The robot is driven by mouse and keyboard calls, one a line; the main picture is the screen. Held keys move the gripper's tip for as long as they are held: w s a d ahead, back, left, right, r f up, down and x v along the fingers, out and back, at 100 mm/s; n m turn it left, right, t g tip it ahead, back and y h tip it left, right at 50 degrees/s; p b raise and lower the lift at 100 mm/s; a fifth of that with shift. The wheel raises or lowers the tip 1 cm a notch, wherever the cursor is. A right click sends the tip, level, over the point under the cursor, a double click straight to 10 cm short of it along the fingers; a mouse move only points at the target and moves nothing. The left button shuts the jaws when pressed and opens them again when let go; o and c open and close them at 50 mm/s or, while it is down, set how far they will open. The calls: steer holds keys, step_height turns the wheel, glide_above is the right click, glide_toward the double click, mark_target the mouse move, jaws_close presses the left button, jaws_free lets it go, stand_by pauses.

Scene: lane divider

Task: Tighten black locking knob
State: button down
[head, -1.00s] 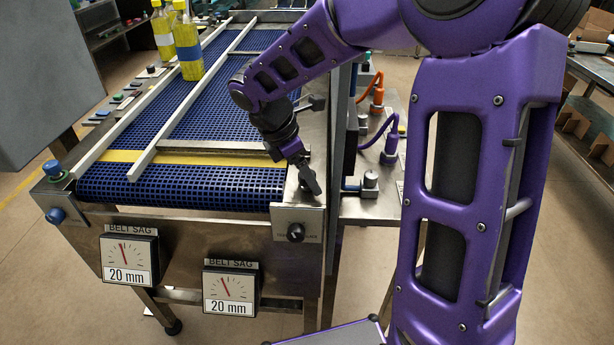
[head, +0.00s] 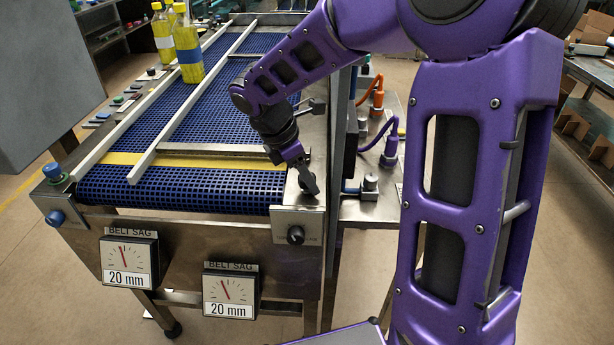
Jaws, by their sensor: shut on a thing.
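My gripper (head: 310,186) points down at the near right corner of the conveyor frame. It is shut on a dark round knob, the black locking knob (head: 303,183), on top of the metal corner plate. The fingers cover most of this knob. Another black knob (head: 295,234) sticks out of the front face of the same corner, just below, and my gripper is apart from it.
The blue mesh belt (head: 215,115) runs away from me between guide rails. Yellow bottles (head: 187,50) stand on it. Two belt sag dials (head: 128,260) (head: 230,291) read 20 mm. Orange and purple cables (head: 376,97) lie right.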

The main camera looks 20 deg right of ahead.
steer(key=m+g+p, duration=0.1)
steer(key=m, duration=0.1)
steer(key=m+p, duration=0.1)
steer(key=m, duration=0.1)
steer(key=shift+r+m+g, duration=0.15)
steer(key=shift+m+g, duration=0.15)
steer(key=shift+g, duration=0.1)
steer(key=m+p, duration=0.1)
steer(key=m, duration=0.1)
steer(key=m+g+y+p, duration=0.1)
steer(key=m, duration=0.1)
steer(key=shift+m+g, duration=0.3)
steer(key=m+g+y+p, duration=0.1)
steer(key=m, duration=0.3)
steer(key=shift+w, duration=0.1)
steer(key=m+y, duration=0.1)
steer(key=m, duration=0.1)
steer(key=m+y, duration=0.1)
steer(key=m, duration=0.2)
steer(key=shift+g, duration=0.3)
steer(key=shift+c, duration=1.9)
jaws_free()
